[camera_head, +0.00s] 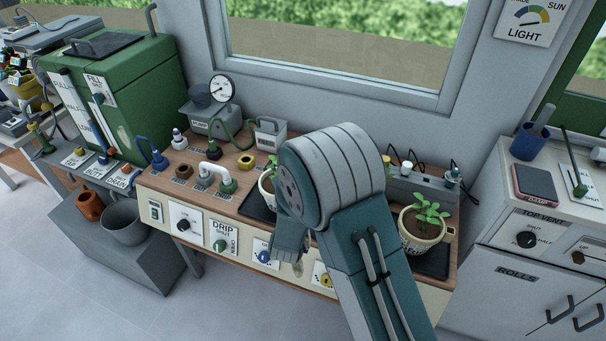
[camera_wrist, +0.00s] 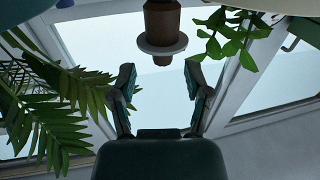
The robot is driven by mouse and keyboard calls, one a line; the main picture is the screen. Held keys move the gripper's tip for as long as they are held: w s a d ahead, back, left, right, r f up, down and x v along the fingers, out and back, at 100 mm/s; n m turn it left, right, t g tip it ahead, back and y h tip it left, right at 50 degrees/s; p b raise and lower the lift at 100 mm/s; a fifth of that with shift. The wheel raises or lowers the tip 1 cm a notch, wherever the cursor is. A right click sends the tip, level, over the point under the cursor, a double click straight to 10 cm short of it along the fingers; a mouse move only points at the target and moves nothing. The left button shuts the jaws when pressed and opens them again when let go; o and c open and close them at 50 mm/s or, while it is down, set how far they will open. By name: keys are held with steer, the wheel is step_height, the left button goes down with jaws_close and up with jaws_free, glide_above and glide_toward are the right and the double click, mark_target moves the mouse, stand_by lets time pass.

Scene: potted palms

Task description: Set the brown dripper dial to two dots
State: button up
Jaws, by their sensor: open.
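In the wrist view a brown, stepped, round-sided piece (camera_wrist: 162,20) with a pale disc around its lower end shows at top centre. It may be the brown dripper; I cannot make out dots on it. My gripper (camera_wrist: 162,85) is open and empty, its two fingers apart below that piece, not touching it. In the head view my gripper (camera_head: 291,243) is partly hidden by my arm, over the bench front. Green (camera_head: 219,246), blue (camera_head: 264,257) and yellow (camera_head: 326,281) dials show on that front. No brown dripper dial can be made out there; my arm covers part of the panel.
Palm fronds (camera_wrist: 45,105) reach in from the left of the wrist view, and leaves (camera_wrist: 235,35) hang at upper right. In the head view a potted plant (camera_head: 421,238) stands right of my arm.

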steer(key=s+a, duration=0.1)
steer(key=s, duration=0.7)
steer(key=shift+s, duration=0.35)
steer(key=shift+a, duration=0.1)
